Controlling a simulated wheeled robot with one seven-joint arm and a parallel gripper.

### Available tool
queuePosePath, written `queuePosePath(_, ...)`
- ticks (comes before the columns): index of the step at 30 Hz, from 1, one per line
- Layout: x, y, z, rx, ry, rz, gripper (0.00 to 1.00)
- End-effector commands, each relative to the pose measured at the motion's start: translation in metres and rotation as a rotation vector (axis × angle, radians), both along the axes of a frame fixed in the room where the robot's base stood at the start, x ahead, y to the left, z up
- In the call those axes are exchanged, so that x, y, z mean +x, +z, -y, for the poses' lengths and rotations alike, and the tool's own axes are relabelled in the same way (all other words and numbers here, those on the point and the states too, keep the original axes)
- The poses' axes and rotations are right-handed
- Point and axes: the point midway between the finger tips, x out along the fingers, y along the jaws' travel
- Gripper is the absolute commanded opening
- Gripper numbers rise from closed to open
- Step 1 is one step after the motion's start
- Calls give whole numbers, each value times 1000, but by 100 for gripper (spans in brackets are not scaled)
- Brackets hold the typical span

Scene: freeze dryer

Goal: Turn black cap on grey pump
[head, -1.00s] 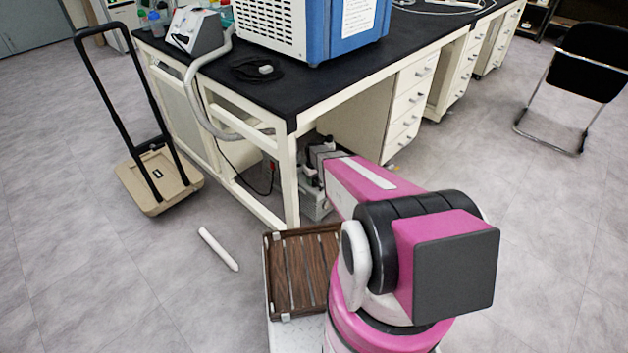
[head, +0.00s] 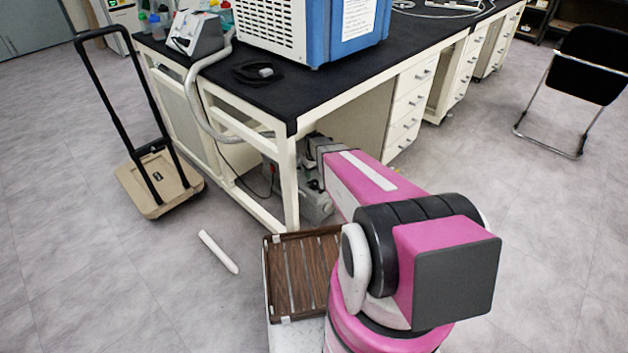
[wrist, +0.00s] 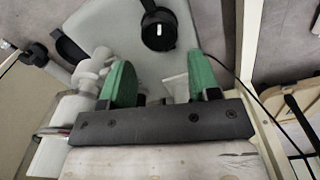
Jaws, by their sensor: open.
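The grey pump (wrist: 190,22) fills the upper middle of the wrist view. A round black cap (wrist: 159,30) with a short white mark sits on it, just beyond my fingertips. My gripper (wrist: 162,78) has green fingers spread apart, with nothing between them. The cap lies ahead of the gap between the fingers, apart from them. Another black knob (wrist: 70,46) is at the upper left. In the head view the pump (head: 318,207) stands on the floor under the bench, partly hidden by my arm. My fingers cannot be made out there.
The black-topped bench (head: 215,83) stands over the pump, and its cream leg (head: 287,180) is close to my arm. A dark cable (wrist: 262,107) runs right of the gripper.

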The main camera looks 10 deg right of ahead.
Motion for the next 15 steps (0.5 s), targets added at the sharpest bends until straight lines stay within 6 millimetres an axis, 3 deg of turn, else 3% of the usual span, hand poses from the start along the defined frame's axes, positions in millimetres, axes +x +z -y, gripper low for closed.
queuePosePath(6, -1, 35, 0, 0, 0, 1, 57)
queuePosePath(15, 0, 46, 0, 0, 0, -1, 57)
